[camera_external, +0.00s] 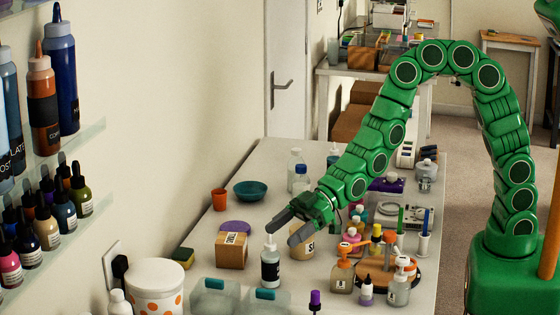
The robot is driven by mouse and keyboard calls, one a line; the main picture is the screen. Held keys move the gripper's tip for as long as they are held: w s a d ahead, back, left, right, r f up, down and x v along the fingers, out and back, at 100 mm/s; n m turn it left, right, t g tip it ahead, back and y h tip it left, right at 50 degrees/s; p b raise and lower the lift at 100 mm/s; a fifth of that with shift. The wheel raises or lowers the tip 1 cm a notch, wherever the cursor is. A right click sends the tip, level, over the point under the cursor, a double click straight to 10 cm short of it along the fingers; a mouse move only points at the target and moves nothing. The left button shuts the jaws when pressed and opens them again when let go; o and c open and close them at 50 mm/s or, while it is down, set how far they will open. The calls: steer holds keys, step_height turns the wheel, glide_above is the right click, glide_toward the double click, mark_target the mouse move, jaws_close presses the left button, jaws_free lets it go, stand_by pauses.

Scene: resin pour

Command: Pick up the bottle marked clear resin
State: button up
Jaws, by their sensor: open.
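My gripper (287,228) is at the end of my green arm, above the middle of the table. Its dark jaws are open, pointing down and left. A small bottle with a pale top and a black label (270,264) stands upright just below and between the jaws in the picture. I cannot tell whether the jaws are around its top or only above it, and its label is too small to read. Clear bottles (301,178) stand further back, their marks unreadable. I cannot tell which bottle is marked clear resin.
A cardboard box (232,250) stands left of the black-labelled bottle. Pump bottles (343,272) crowd a round wooden board (378,283) to the right. Lidded clear containers (215,297) stand in front. A teal bowl (251,191) and an orange cup (219,199) stand at the back left.

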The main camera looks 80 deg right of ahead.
mark_target(267, 250)
steer(key=shift+s+f+x, duration=0.1)
steer(key=shift+s+x, duration=0.05)
steer(key=shift+x, duration=1.4)
steer(key=shift+s+f+x, duration=0.15)
steer(key=shift+x, duration=2.2)
steer(key=shift+c, duration=0.2)
jaws_close()
